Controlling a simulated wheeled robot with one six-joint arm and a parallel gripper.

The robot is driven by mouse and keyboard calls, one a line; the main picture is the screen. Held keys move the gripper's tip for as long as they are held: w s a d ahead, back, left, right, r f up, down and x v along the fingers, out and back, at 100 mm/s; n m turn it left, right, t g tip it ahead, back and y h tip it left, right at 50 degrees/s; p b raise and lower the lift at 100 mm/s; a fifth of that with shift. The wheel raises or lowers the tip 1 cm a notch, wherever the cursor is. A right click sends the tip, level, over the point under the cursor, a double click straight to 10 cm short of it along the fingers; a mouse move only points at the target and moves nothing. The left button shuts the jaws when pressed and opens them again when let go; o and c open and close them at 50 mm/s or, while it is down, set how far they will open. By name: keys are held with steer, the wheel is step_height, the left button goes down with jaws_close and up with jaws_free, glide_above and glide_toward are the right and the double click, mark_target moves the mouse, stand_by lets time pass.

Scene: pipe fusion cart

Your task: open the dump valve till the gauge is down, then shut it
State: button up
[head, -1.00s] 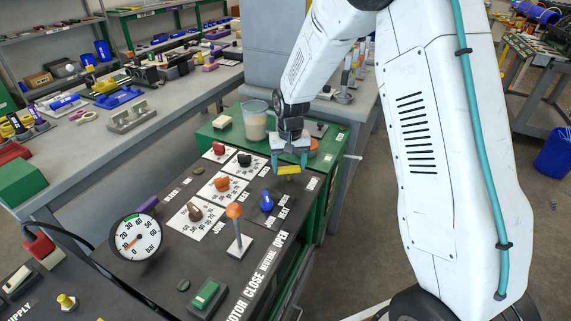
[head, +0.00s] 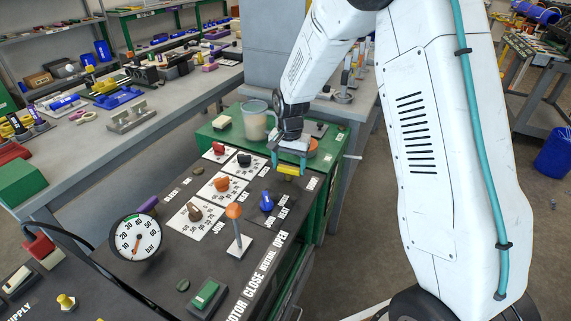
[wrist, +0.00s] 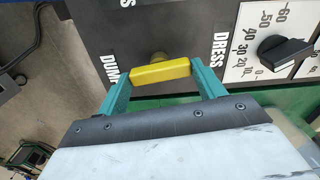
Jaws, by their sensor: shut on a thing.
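The yellow handle of the dump valve (head: 288,170) is at the far right corner of the dark control panel. In the wrist view the yellow handle (wrist: 161,73) lies a little tilted between my teal fingertips, with the DUMP label at its left. My gripper (head: 289,168) is shut on this handle from above; the wrist view shows a finger at each end (wrist: 159,77). The white round gauge (head: 136,237) stands at the panel's left side. Its needle slants downward from the centre; the exact reading is too small to tell.
A blue knob (head: 267,202) and an orange-topped lever (head: 235,212) stand in front of the yellow handle. Several dial knobs, including a black one (wrist: 286,54), are beside it. A clear jug (head: 255,122) stands behind on the green cabinet.

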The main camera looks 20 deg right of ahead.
mark_target(288, 168)
steer(key=shift+a, duration=0.15)
steer(key=o, duration=1)
steer(key=shift+s+a, duration=0.1)
steer(key=shift+r, duration=0.3)
step_height(288, 168, up, 7)
steer(key=shift+r, duration=0.15)
